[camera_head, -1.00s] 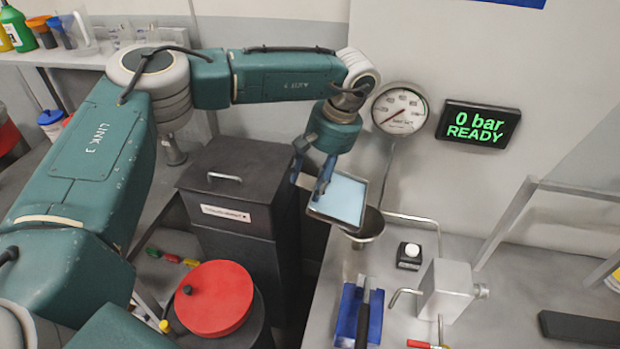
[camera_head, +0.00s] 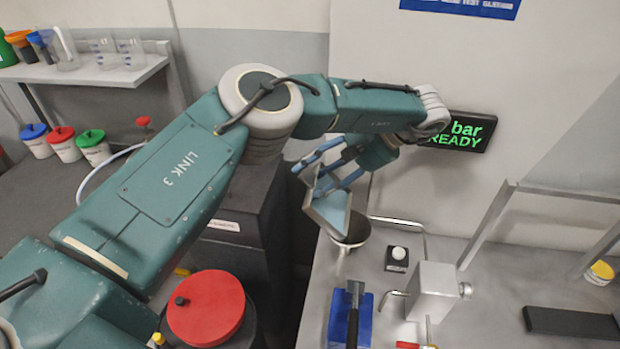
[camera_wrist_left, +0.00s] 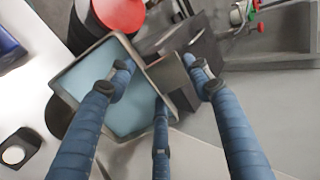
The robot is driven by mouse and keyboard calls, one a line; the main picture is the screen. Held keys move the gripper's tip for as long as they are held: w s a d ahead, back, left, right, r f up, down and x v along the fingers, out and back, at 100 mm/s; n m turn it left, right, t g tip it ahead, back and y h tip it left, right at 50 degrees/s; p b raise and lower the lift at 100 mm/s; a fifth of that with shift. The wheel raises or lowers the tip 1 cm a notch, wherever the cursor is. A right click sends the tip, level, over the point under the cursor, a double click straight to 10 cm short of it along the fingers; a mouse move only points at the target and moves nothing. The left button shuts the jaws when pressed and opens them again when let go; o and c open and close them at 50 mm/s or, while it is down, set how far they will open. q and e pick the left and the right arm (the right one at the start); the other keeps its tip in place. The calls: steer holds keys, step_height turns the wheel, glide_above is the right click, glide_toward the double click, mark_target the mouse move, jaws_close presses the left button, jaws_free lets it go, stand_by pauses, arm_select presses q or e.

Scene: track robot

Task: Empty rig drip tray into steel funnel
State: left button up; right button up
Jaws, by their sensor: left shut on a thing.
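The drip tray (camera_head: 318,212) is a shallow grey-rimmed tray with a light blue inside. My left gripper (camera_head: 322,182) is shut on it and holds it up, steeply tilted. The tray's low end is over the steel funnel (camera_head: 357,236), whose rim is partly hidden behind it. In the left wrist view the tray (camera_wrist_left: 75,62) sits among my blue fingers (camera_wrist_left: 158,85), with its light blue face showing. I cannot tell whether liquid is flowing out. My right gripper is not in view.
A black bin (camera_head: 235,205) and a red-lidded drum (camera_head: 206,308) stand left of the bench. On the bench are a black-and-white button box (camera_head: 397,259), a blue holder (camera_head: 340,320) and a grey metal box (camera_head: 433,290). A READY display (camera_head: 462,132) hangs behind my arm.

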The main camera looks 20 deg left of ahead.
arm_select(q)
steer(key=shift+w+d+r+y+p, duration=0.1)
steer(key=shift+d+r+y+p, duration=0.2)
steer(key=shift+d+r+y, duration=0.25)
steer(key=shift+d+y+p, duration=0.4)
steer(key=shift+d+y, duration=0.05)
steer(key=shift+y, duration=0.1)
steer(key=shift+w+a, duration=0.1)
stand_by(2.3)
